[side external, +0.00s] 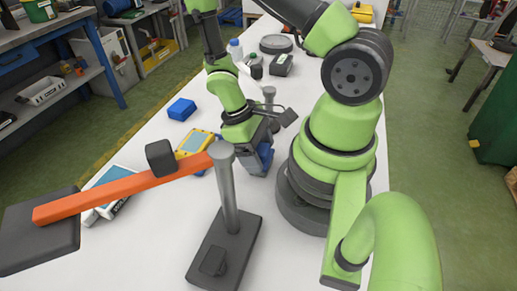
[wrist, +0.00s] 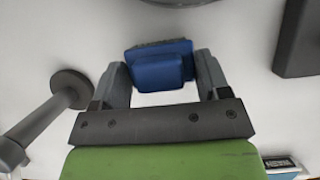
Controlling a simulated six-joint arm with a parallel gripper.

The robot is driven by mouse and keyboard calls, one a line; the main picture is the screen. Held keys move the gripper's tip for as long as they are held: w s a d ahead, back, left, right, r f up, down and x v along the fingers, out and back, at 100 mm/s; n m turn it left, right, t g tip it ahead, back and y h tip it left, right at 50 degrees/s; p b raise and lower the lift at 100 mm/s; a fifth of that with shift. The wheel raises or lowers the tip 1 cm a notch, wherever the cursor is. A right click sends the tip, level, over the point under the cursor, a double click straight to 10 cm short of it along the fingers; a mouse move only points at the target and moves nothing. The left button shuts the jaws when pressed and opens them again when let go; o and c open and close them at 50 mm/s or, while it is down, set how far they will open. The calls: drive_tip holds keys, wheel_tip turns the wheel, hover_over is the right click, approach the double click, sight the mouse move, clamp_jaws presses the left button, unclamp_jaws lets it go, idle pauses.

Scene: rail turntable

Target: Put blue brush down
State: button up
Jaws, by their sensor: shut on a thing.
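The blue brush (wrist: 162,66) is between the two grey fingers of my gripper (wrist: 163,78) in the wrist view, and the fingers are shut on it. A dark strip shows along its far edge. In the side external view my gripper (side external: 257,160) points down low over the white table, and a bit of the blue brush (side external: 266,151) shows beside its fingers. The rest of the brush is hidden there. I cannot tell whether the brush touches the table.
An orange bar (side external: 110,195) with a dark block on it rests across a grey post (side external: 228,190) in front of my gripper. A grey post (wrist: 45,115) stands nearby.

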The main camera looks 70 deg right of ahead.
drive_tip(key=o, duration=1)
drive_tip(key=shift+f, duration=0.15)
drive_tip(key=shift+c, duration=0.2)
drive_tip(key=w+a+r+m+t, duration=0.1)
drive_tip(key=w+r+t, duration=0.15)
drive_tip(key=r, duration=0.75)
drive_tip(key=w+a+r+m+t, duration=0.1)
drive_tip(key=w+a+r+t, duration=0.15)
drive_tip(key=r, duration=0.75)
drive_tip(key=s+a+r+m+t+y, duration=0.2)
drive_tip(key=s+r+t, duration=0.3)
drive_tip(key=r, duration=0.4)
drive_tip(key=shift+a+r+t, duration=0.2)
drive_tip(key=shift+a+t, duration=0.35)
drive_tip(key=shift+t, duration=0.35)
